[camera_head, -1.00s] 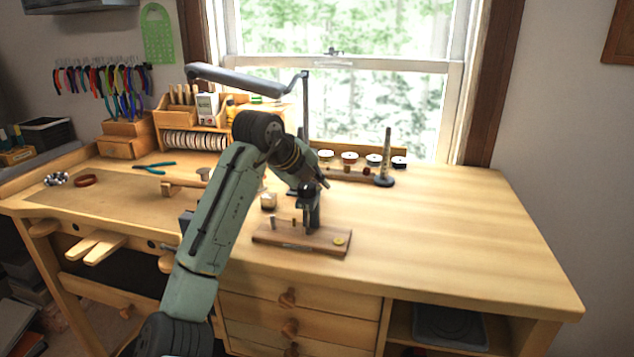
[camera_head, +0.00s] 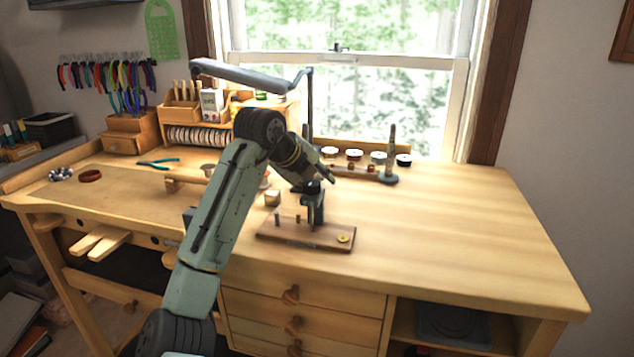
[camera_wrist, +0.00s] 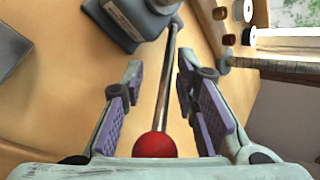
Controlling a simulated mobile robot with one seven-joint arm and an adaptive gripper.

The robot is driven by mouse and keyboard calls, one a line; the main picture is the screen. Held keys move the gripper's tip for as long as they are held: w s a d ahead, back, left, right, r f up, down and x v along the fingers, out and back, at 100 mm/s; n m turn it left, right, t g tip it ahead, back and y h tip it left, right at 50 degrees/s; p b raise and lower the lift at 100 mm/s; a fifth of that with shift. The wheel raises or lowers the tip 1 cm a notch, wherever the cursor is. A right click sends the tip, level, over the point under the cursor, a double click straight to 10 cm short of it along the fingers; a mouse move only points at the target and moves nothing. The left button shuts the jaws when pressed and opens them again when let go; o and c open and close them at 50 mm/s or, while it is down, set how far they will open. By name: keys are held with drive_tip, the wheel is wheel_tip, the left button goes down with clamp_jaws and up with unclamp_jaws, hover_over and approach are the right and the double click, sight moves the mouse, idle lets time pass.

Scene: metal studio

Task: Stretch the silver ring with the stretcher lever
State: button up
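The dark stretcher (camera_head: 314,208) stands upright on a wooden base (camera_head: 282,235) on the bench. In the wrist view its grey body (camera_wrist: 135,18) is at the top, and a thin metal lever (camera_wrist: 167,90) runs from it toward the camera, ending in a red ball knob (camera_wrist: 154,146). My gripper (camera_head: 332,178) is above the stretcher. In the wrist view my gripper (camera_wrist: 160,66) is open, with its purple-padded fingers on either side of the lever, apart from it. I cannot make out the silver ring in either view.
A tapered mandrel (camera_head: 389,165) stands behind to the right, near several small spools (camera_head: 355,154). A small wooden block (camera_head: 272,198) is left of the stretcher. Pliers (camera_head: 158,163) and a brown ring-shaped item (camera_head: 90,175) lie farther left. The right benchtop (camera_head: 470,235) is clear.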

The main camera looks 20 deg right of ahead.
drive_tip(key=v, duration=1.1)
drive_tip(key=shift+a+r, duration=0.25)
drive_tip(key=shift+r, duration=0.05)
